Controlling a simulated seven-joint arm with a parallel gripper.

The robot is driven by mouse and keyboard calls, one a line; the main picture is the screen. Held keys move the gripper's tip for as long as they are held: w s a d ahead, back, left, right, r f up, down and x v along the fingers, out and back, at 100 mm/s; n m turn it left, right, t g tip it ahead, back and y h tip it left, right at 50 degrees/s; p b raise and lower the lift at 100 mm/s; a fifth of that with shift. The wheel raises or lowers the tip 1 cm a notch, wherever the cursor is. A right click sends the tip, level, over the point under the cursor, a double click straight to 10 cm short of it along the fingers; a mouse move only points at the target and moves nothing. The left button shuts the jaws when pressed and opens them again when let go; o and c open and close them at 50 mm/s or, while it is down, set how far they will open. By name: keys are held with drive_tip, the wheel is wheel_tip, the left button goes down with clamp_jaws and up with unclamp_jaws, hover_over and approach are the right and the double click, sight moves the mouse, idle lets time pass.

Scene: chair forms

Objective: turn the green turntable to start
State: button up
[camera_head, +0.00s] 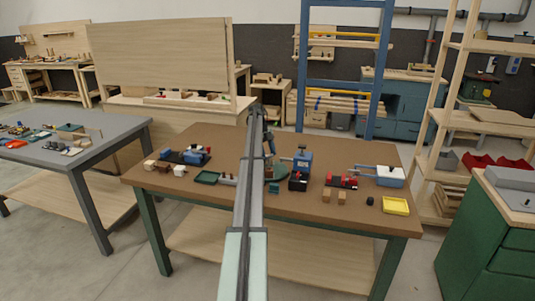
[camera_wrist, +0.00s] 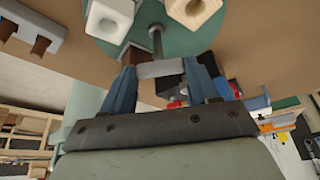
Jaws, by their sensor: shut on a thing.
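In the head view the turntable (camera_head: 277,173) is partly hidden behind my arm, near the middle of the brown table. My gripper (camera_wrist: 160,70) has its blue fingers closed on a light grey piece at the turntable's edge, which looks like its handle. I cannot make out a start mark.
On the brown table (camera_head: 220,210), a blue device (camera_head: 303,160) stands right of the turntable. The table's front strip is mostly clear.

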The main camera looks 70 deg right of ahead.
drive_tip(key=shift+s+d+m+y, duration=0.15)
drive_tip(key=shift+m+y, duration=0.25)
drive_tip(key=shift+m, duration=0.6)
drive_tip(key=shift+m+t, duration=0.3)
drive_tip(key=shift+m, duration=0.2)
drive_tip(key=o, duration=1.5)
